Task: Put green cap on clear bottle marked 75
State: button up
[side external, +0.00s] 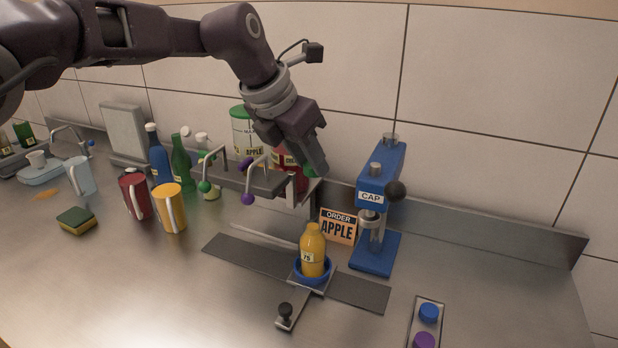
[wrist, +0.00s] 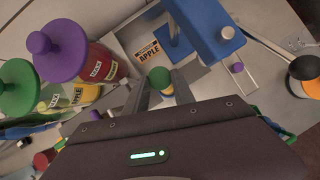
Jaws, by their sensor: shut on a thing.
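The bottle marked 75 (side external: 313,252) is clear, filled with orange-yellow liquid, and stands upright without a cap in a blue round holder (side external: 299,276). Fingers and cap are clear of the bottle. In the wrist view the green cap (wrist: 160,77) shows between the fingertips, with a yellow patch just below it; I cannot tell whether this is the bottle.
A blue cap press (side external: 375,250) with a black knob stands right of the bottle. An orange APPLE order sign (side external: 339,227) is behind it. A tray with a blue cap (side external: 428,313) and a purple cap lies front right. Pump taps (side external: 247,198), mugs and bottles crowd the left.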

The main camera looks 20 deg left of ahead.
aim_at(306, 172)
notch_tip(306, 172, down, 8)
jog(key=shift+f, duration=0.1)
dwell(0.4)
dwell(0.4)
jog(key=shift+f, duration=0.5)
jog(key=shift+f, duration=0.5)
dwell(0.6)
jog(key=o, duration=1.1)
jog(key=shift+c, duration=0.2)
jog(key=shift+r, duration=3.5)
